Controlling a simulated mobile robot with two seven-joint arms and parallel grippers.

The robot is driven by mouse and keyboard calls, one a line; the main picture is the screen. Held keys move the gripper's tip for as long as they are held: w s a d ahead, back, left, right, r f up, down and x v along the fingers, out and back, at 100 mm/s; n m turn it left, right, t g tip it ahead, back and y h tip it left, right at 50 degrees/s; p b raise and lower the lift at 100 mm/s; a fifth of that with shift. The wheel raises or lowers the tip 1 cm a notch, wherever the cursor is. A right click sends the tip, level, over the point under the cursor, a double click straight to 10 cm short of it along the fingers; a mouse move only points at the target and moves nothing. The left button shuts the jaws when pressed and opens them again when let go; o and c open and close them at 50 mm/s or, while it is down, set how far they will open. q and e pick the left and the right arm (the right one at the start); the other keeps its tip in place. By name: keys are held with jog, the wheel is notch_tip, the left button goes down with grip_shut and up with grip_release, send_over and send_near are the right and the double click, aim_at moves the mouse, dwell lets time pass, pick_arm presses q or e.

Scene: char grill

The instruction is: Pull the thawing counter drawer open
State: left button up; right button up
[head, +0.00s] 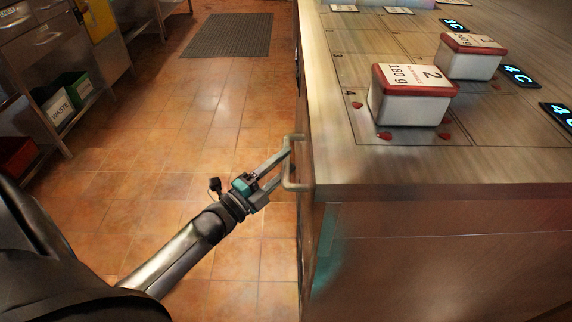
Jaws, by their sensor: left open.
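The thawing counter (335,120) stands at the right with a metal top. A pale drawer handle (297,186) sticks out from its left side, near the front corner. The drawer front is seen almost edge-on, so I cannot tell whether the drawer is out at all. My left gripper (287,162) is open, with its fingertips at the handle. I cannot tell whether the fingers touch it or stand around it. My right gripper is not in view.
Two red-rimmed boxes, one marked 2 (408,106) and one marked 1 (470,62), stand on the counter top. The tiled floor (190,120) left of the counter is clear up to a dark mat (229,35). Shelving with a green bin (73,88) stands at the far left.

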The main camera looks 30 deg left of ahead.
pick_arm(q)
jog(key=shift+w+d, duration=0.15)
jog(key=shift+w, duration=0.35)
grip_shut()
dwell(1.2)
